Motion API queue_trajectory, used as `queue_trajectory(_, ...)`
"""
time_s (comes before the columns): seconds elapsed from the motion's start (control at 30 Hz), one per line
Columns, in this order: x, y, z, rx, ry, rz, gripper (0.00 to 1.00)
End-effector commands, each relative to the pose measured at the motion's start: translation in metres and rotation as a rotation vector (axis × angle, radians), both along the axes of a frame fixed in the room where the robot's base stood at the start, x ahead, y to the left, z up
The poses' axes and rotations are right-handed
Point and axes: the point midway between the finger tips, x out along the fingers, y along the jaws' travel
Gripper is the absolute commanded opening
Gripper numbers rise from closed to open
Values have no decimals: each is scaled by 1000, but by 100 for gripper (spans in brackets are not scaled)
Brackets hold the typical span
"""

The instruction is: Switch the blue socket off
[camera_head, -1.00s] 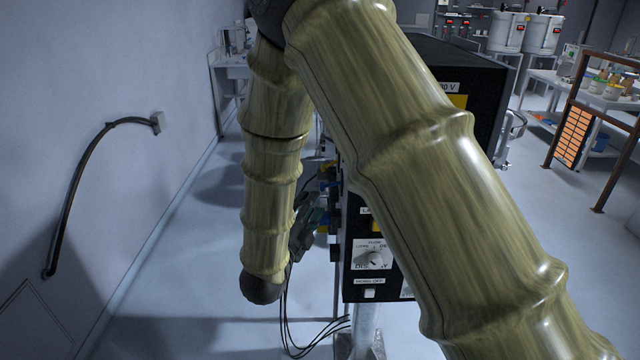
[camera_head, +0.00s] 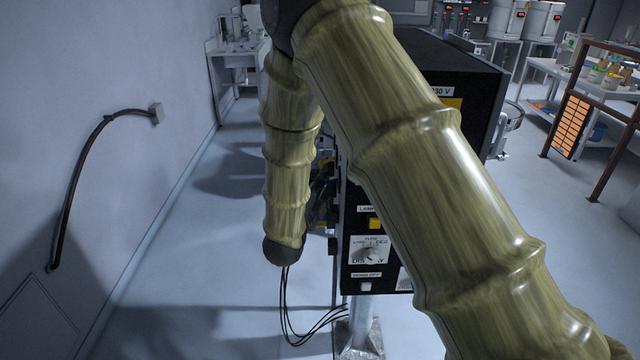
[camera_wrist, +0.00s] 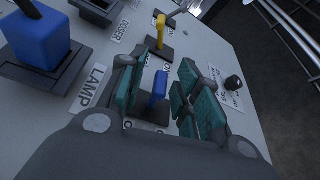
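In the wrist view, a small blue toggle switch (camera_wrist: 158,90) stands on a dark base on the pale panel, near the LAMP label (camera_wrist: 91,90). My gripper (camera_wrist: 163,87) is open, with one teal-padded finger on each side of the blue switch. Whether a pad touches it I cannot tell. A large blue plug (camera_wrist: 38,36) sits in a dark socket at the upper left. A yellow switch (camera_wrist: 160,30) stands beyond, near the DOSER label (camera_wrist: 120,31). In the head view my arm and the cabinet's edge largely hide the gripper and the panel.
The black cabinet (camera_head: 470,105) carries a yellow button (camera_head: 375,223) and a knob on its front. Black cables (camera_head: 284,315) hang below my arm. A black knob (camera_wrist: 234,82) is on the panel's right. The floor left of the cabinet is clear up to the wall.

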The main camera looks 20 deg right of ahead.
Motion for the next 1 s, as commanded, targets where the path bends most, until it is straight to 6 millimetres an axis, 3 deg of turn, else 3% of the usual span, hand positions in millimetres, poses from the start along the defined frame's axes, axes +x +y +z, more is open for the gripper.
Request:
queue_trajectory(0.03,0,0,0,0,0,0,24)
queue_trajectory(0.17,0,0,0,0,0,0,0)
queue_trajectory(0.47,0,0,-3,-20,6,0,0)
queue_trajectory(1.0,-2,-4,-13,-236,68,1,0)
